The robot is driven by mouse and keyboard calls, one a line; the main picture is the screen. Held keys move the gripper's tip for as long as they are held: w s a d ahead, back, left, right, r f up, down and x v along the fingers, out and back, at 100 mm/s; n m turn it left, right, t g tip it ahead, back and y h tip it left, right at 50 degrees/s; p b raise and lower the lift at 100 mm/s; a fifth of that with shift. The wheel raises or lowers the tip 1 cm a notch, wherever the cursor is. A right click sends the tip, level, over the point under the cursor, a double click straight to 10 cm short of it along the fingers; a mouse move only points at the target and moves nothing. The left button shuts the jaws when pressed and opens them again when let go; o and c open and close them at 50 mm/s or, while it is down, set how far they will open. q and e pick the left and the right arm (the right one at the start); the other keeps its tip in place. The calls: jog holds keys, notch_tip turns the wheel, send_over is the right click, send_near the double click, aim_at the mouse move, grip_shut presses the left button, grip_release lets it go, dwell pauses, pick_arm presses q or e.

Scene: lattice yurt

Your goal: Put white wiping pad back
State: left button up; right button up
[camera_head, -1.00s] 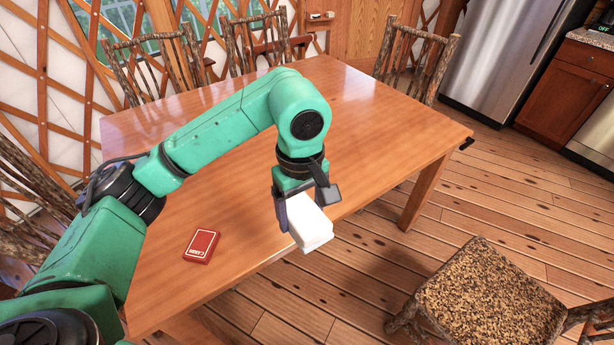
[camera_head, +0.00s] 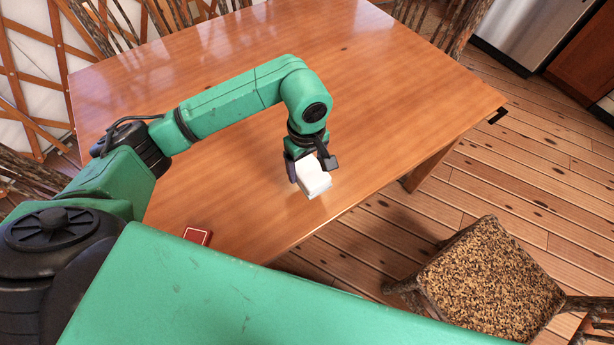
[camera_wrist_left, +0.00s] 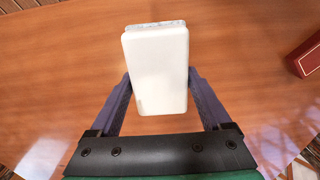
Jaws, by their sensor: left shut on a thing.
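The white wiping pad (camera_head: 314,182) is a pale block in the jaws of my left gripper (camera_head: 309,169). In the left wrist view the pad (camera_wrist_left: 157,70) sits between the two fingers, one against each side, and extends past their tips. The gripper points down and holds the pad by the table's near edge, with wood tabletop behind it in the wrist view. I cannot tell the exact gap between the pad and the table. My right gripper is not in view.
The wooden table (camera_head: 400,70) is mostly clear. A red box (camera_head: 197,236) lies on it near the front left, partly hidden by my green arm link; it also shows in the wrist view (camera_wrist_left: 308,58). A stool with a speckled seat (camera_head: 490,280) stands on the floor at right.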

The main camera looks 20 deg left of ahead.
aim_at(307, 163)
pick_arm(q)
notch_tip(307, 163, down, 8)
jog(key=shift+w+r+p, duration=0.1)
jog(key=shift+w+p, duration=0.05)
jog(key=shift+p, duration=0.35)
jog(key=shift+w+f, duration=0.2)
jog(key=shift+f, duration=0.1)
jog(key=o, duration=0.9)
jog(key=shift+f, duration=0.1)
jog(key=shift+o, duration=1.2)
jog(key=shift+r, duration=0.7)
notch_tip(307, 163, up, 10)
jog(key=b, duration=0.3)
jog(key=shift+r, duration=0.55)
